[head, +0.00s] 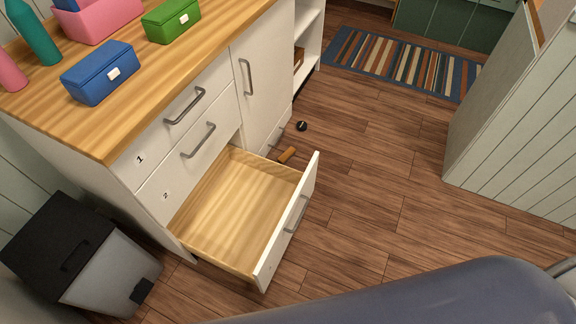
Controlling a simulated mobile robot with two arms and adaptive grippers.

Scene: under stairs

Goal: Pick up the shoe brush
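A small orange-brown object (287,154), which looks like the shoe brush, lies on the wooden floor just behind the open drawer, close to the white cabinet's base. It is small in the view, and its bristles cannot be made out. The open bottom drawer (235,205) is empty, and its front panel stands out over the floor to the right. Neither of my grippers is in view.
A small dark round item (302,126) lies on the floor beyond the brush. A bin (110,270) stands at the lower left. Blue (98,72) and green (171,20) boxes sit on the worktop. A striped rug (400,65) lies farther back. The floor (385,190) right of the drawer is clear.

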